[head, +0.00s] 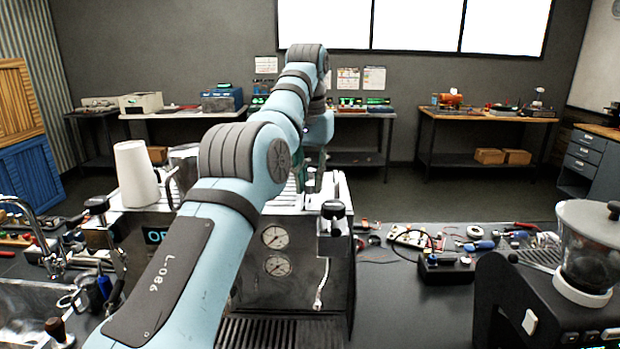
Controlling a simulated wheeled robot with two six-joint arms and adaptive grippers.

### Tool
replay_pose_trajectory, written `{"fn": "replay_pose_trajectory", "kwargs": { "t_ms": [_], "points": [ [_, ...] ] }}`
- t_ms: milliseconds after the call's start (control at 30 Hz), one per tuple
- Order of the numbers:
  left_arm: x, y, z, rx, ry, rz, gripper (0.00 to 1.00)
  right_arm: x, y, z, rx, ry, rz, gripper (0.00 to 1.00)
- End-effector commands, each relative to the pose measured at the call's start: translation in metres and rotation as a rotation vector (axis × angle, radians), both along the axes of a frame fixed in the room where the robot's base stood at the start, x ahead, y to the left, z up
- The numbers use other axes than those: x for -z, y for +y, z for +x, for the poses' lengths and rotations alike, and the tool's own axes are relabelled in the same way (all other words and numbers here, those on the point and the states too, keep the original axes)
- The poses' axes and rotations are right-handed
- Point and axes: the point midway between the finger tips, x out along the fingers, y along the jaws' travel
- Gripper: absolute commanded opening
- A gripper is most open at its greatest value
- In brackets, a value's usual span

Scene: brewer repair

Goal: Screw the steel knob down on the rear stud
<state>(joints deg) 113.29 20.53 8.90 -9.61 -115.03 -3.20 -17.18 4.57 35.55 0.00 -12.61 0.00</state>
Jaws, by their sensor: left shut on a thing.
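My left arm reaches from the lower left over the espresso machine (330,265). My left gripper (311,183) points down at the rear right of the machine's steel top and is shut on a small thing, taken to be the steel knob. The knob and the rear stud are too small and too hidden at the fingertips to make out, so I cannot tell how they touch. My right gripper is out of view.
A white stack of cups (136,174) stands on the machine's top left. A black-capped steam valve (333,210) rises at the front right. A grinder (583,255) stands at the right. Tools and a black box (446,268) lie on the dark counter (405,310).

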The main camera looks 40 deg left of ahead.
Motion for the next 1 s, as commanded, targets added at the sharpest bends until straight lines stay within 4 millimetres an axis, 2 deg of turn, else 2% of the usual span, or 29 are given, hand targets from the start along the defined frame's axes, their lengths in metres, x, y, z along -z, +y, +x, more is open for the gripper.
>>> {"fn": "replay_pose_trajectory", "kwargs": {
  "t_ms": [67,300,567,800,1000],
  "points": [
    [0.0,0.0,0.0,-0.027,0.0,0.0,0.0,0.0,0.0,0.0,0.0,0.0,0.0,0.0],
    [-0.002,-0.001,0.001,-0.47,0.0,0.0,0.0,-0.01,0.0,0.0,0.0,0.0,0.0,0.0],
    [-0.001,-0.001,0.001,-0.521,0.001,0.0,0.0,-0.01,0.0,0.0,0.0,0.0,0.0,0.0],
    [-0.004,0.0,0.002,-0.96,0.001,0.003,0.0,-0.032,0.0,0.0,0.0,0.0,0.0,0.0],
    [-0.001,0.0,0.002,-1.004,0.0,0.001,0.0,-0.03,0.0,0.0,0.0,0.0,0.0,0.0]
  ]
}}
